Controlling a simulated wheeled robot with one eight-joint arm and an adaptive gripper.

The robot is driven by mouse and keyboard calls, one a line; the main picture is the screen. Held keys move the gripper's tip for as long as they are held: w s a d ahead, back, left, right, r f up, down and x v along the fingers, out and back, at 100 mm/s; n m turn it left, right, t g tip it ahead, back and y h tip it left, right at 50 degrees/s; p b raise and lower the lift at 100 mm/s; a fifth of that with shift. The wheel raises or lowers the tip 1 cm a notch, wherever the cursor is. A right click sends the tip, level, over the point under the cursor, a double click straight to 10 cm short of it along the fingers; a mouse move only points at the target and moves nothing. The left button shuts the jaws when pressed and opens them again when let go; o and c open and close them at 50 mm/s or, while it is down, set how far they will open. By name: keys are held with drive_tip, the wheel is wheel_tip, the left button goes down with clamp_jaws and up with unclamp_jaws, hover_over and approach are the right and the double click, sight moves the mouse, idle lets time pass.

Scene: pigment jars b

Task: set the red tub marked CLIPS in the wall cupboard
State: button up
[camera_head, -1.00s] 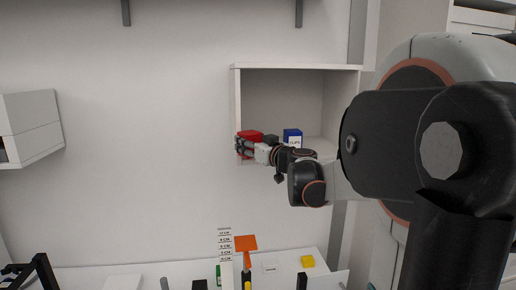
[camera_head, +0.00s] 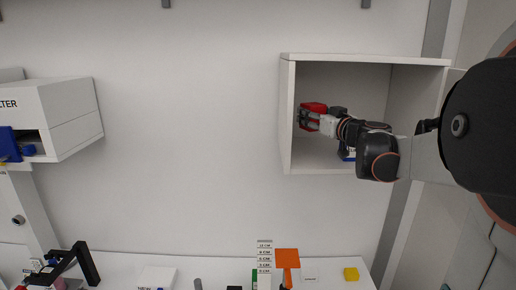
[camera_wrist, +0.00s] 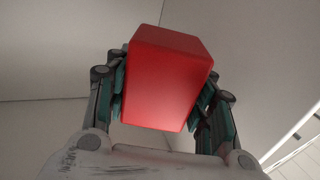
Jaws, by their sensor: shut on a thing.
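The red tub (camera_head: 314,108) is inside the open wall cupboard (camera_head: 287,110), close to its left wall, in the head view. My gripper (camera_head: 311,119) is shut on it. In the wrist view the red tub (camera_wrist: 168,80) sits between the two fingers of my gripper (camera_wrist: 160,100), with pale cupboard walls behind it. No CLIPS marking shows on the faces in view. The tub appears held above the cupboard floor, but its underside is hidden, so I cannot tell if it touches.
A white box unit (camera_head: 70,115) hangs on the wall at left. Below, a worktop (camera_head: 215,270) holds an orange item (camera_head: 287,259) and a yellow block (camera_head: 351,274).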

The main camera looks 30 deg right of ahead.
sight(312, 130)
drive_tip(key=f, duration=0.4)
drive_tip(key=shift+s+a+f, duration=0.15)
drive_tip(key=shift+s+f, duration=0.15)
drive_tip(key=shift+w+f, duration=0.1)
drive_tip(key=shift+f, duration=0.2)
drive_tip(key=shift+f+p, duration=0.4)
drive_tip(key=shift+f, duration=1.6)
drive_tip(key=shift+s+a+r, duration=0.1)
drive_tip(key=shift+s, duration=0.1)
drive_tip(key=shift+f, duration=0.25)
drive_tip(key=o, duration=1.3)
drive_tip(key=shift+r, duration=0.25)
